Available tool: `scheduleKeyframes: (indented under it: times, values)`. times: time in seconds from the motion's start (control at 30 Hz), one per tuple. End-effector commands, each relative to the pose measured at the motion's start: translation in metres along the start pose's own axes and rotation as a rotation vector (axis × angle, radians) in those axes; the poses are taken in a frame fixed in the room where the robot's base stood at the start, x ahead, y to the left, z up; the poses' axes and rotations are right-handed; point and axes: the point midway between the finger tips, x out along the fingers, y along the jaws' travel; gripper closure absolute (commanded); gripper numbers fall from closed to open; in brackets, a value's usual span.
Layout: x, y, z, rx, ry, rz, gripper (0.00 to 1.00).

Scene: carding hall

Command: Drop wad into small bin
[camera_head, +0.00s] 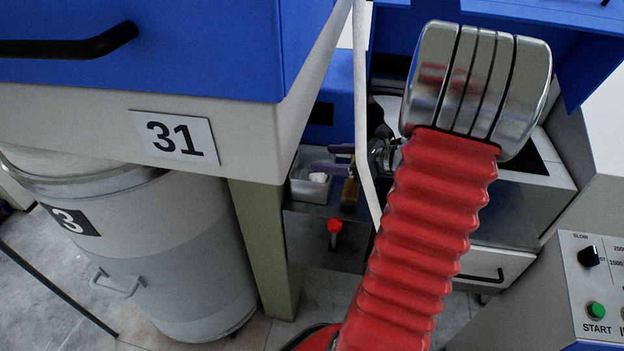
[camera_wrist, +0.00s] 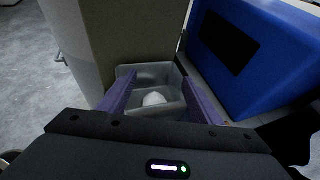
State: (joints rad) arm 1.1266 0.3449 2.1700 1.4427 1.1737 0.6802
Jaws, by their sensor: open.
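The small bin (camera_head: 309,188) is an open grey tray on a ledge behind the beige post in the head view. A white wad (camera_head: 318,178) shows inside it. In the wrist view the small bin (camera_wrist: 168,76) lies between and beyond my fingers, with the round white wad (camera_wrist: 154,99) in it. My gripper (camera_head: 316,158) has two purple fingers spread apart, with their tips at or over the bin's rim. It holds nothing. In the wrist view my gripper (camera_wrist: 152,88) is open with the wad between the fingers, apart from both. The depth of the fingertips relative to the wad is hard to tell.
A blue and grey machine with a 31 plate (camera_head: 174,137) overhangs at the left. A beige post (camera_head: 268,245) stands close to the bin. A large grey can (camera_head: 170,260) is below left. A blue box (camera_wrist: 262,52) stands right of the bin. A control panel (camera_head: 597,285) is at the right.

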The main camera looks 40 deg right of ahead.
Motion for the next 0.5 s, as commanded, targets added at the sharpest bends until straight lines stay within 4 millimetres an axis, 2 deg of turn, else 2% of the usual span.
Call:
scheduleKeyframes:
  times: [0.1, 0.5]
  values:
    - [-0.021, -0.001, 0.0, 0.001, 0.001, -0.005, 0.41]
    - [-0.082, -0.001, -0.001, 0.001, 0.001, -0.003, 0.41]
